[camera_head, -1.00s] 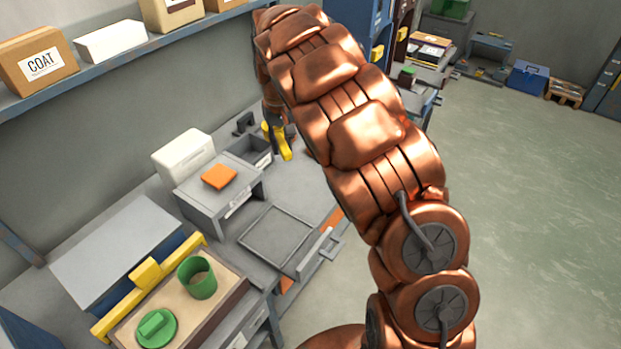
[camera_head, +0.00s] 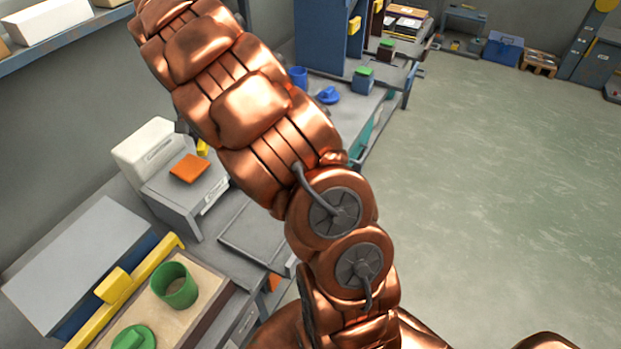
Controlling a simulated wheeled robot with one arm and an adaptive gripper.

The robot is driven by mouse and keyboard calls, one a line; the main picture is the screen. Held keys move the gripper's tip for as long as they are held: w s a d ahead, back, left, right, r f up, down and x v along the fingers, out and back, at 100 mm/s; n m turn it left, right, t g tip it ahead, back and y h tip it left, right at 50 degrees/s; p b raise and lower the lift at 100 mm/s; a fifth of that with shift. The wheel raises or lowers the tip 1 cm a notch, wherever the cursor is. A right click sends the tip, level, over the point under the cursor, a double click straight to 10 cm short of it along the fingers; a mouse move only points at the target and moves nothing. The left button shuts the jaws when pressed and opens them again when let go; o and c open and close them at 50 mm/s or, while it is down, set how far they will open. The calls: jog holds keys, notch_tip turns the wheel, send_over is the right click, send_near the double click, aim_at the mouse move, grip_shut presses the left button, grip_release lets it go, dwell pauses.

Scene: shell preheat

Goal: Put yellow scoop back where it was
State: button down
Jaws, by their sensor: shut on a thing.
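My arm covers most of the workbench's far end. Only a small dark part that looks like my gripper (camera_head: 182,127) shows at the arm's left edge, beside the white box. A small yellow patch, the yellow scoop (camera_head: 202,147), shows just below it, behind the orange block. The rest of the scoop and my fingertips are hidden behind the arm. My gripper is shut on the scoop. I cannot tell whether the scoop touches anything beneath it.
A white box (camera_head: 147,147) and a grey cabinet (camera_head: 180,203) bearing an orange block (camera_head: 189,168) stand left of the arm. A green cup (camera_head: 175,286) stands in a tray at the lower left. Blue items (camera_head: 327,95) sit on a farther bench. The floor at right is clear.

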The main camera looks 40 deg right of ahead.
jog(key=s+d+f+m+b, duration=0.5)
jog(key=f+m, duration=0.1)
jog(key=m, duration=0.2)
jog(key=s+d+f+m+b, duration=0.5)
jog(key=d+f+m+b, duration=0.1)
jog(key=m, duration=0.1)
jog(key=s+d+f+m+b, duration=0.5)
jog(key=d+f+m+b, duration=0.1)
jog(key=m, duration=0.2)
jog(key=shift+s+d+m, duration=0.15)
jog(key=shift+d+m, duration=0.1)
jog(key=shift+m, duration=0.05)
jog(key=shift+s+d+f+m+b, duration=0.1)
jog(key=shift+s+d+m+b, duration=0.2)
jog(key=shift+m+b, duration=0.2)
jog(key=w+d, duration=0.3)
jog(key=w, duration=0.1)
jog(key=w+d+f+p, duration=0.1)
jog(key=w+d, duration=0.1)
jog(key=w, duration=0.2)
jog(key=w+d, duration=0.3)
jog(key=w, duration=0.2)
jog(key=shift+w+d+f, duration=0.1)
jog(key=shift+d+f, duration=0.1)
jog(key=shift+d, duration=0.15)
jog(key=shift+f+p, duration=0.35)
jog(key=shift+f, duration=1.45)
jog(key=c, duration=1)
grip_release()
jog(key=shift+f, duration=0.1)
